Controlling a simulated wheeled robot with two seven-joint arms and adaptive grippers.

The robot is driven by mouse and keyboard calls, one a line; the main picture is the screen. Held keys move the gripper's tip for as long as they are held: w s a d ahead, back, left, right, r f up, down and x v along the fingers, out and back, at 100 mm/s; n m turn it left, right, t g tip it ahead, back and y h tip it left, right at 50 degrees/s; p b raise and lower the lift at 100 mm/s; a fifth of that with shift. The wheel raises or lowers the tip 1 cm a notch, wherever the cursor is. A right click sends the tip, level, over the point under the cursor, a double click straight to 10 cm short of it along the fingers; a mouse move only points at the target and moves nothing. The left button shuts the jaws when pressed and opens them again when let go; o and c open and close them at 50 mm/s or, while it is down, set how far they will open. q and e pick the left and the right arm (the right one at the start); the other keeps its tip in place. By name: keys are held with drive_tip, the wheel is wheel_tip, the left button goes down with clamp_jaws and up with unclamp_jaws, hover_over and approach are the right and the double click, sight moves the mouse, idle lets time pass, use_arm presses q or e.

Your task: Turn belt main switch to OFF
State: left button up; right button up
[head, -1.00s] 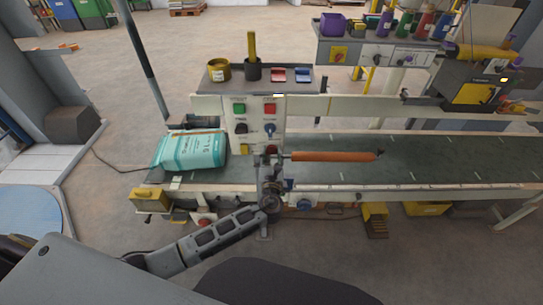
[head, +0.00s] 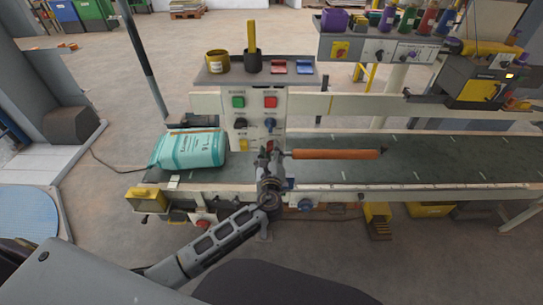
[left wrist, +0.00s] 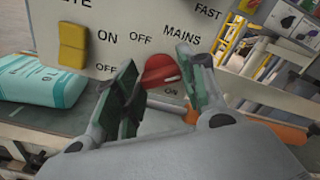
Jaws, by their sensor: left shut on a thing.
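A pale mark shows on the knob's right part. In the head view my left gripper (head: 268,157) is at the bottom of the panel and hides much of the knob. My right gripper is not in view.
A yellow rocker switch (left wrist: 72,45) is left of the knob. A green and white sack (head: 188,150) lies on the conveyor belt (head: 420,165). An orange bar (head: 335,154) extends right of my gripper. A shelf with pots (head: 255,70) stands above the panel.

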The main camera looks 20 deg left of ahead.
use_arm(q)
drive_tip(key=n+b, duration=0.2)
drive_tip(key=n, duration=0.1)
drive_tip(key=shift+f+n, duration=0.25)
drive_tip(key=shift+n, duration=0.05)
drive_tip(key=shift+n+b, duration=0.4)
drive_tip(key=shift+b, duration=0.15)
drive_tip(key=shift+n+b, duration=0.65)
drive_tip(key=shift+n, duration=0.15)
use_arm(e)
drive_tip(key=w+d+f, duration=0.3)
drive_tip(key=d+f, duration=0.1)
use_arm(q)
drive_tip(key=n+b, duration=0.3)
drive_tip(key=n, duration=0.1)
drive_tip(key=shift+n+b, duration=0.55)
drive_tip(key=shift+n, duration=0.15)
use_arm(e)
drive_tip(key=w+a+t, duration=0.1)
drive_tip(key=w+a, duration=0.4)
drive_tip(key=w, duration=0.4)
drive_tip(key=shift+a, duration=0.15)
use_arm(q)
drive_tip(key=shift+a, duration=0.1)
drive_tip(key=o, duration=1)
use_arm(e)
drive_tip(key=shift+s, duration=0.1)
use_arm(q)
drive_tip(key=shift+s, duration=0.2)
